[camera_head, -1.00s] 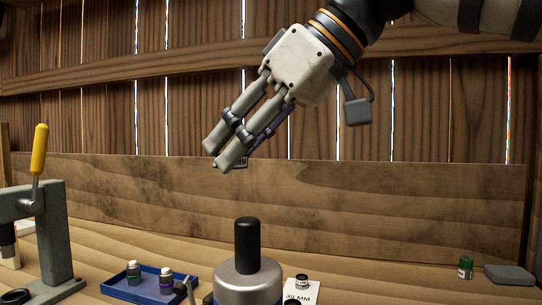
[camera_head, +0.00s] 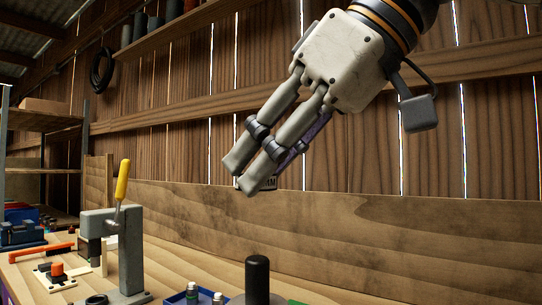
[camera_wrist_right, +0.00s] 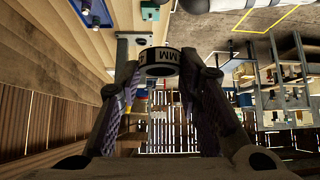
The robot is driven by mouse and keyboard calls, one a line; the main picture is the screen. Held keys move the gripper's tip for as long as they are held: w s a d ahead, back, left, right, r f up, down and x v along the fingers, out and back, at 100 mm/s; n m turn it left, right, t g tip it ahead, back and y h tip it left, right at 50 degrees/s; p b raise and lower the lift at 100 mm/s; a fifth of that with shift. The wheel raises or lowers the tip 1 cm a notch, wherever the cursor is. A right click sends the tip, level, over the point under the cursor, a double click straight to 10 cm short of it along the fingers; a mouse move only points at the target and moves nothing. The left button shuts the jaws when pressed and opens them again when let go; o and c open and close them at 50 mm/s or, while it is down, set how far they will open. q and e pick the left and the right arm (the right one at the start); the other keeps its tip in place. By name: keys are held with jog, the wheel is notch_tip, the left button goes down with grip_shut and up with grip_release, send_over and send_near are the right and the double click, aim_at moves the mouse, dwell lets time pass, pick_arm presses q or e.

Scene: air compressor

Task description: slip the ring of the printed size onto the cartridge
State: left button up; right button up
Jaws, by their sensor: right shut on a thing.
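My right gripper (camera_head: 250,172) is raised in front of the plank wall, its fingers pointing down and left. It is shut on a pale ring (camera_head: 270,184) with dark print, mostly hidden behind the fingertips. In the right wrist view the ring (camera_wrist_right: 162,70) sits between the two fingertips; it is dark inside and its pale band shows the letters "MM", with the number not readable. A black upright cylinder top (camera_head: 257,278) shows at the bottom edge, below the gripper and apart from it; I cannot tell whether it is the cartridge. My left gripper is out of view.
A grey press (camera_head: 130,248) with a yellow handle (camera_head: 122,180) stands on the bench at left. A blue tray (camera_head: 176,299) with small bottles is at the bottom edge. An orange-handled tool (camera_head: 40,252) lies farther left. The bench right of the press is mostly clear.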

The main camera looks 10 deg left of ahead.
send_over(268, 280)
jog(key=shift+d+f, duration=0.1)
jog(key=shift+f, duration=2.7)
jog(key=shift+f, duration=3.05)
jog(key=o, duration=0.9)
jog(key=v, duration=1.2)
